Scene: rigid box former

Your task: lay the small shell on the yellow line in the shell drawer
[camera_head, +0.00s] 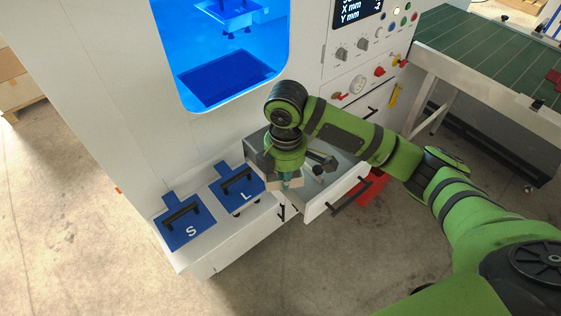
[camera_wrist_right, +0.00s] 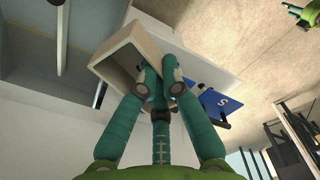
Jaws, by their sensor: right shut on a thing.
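The small shell, an open box with pale walls, shows under my right gripper in the head view (camera_head: 297,183) and in the right wrist view (camera_wrist_right: 122,60), where its hollow inside faces the camera. My right gripper (camera_wrist_right: 160,75) is shut on one of its walls and holds it tilted in the wrist picture. The open shell drawer (camera_head: 348,190) has a white front and black handle; the gripper and shell are over its left side. My arm hides part of its inside. A green part at the wrist view's upper right may be my left gripper.
Blue plates marked S (camera_head: 188,232) and L (camera_head: 241,192), with black handles, sit on the white ledge left of the drawer. A red object (camera_head: 372,187) is beyond the drawer. A green conveyor (camera_head: 480,50) stands at the right.

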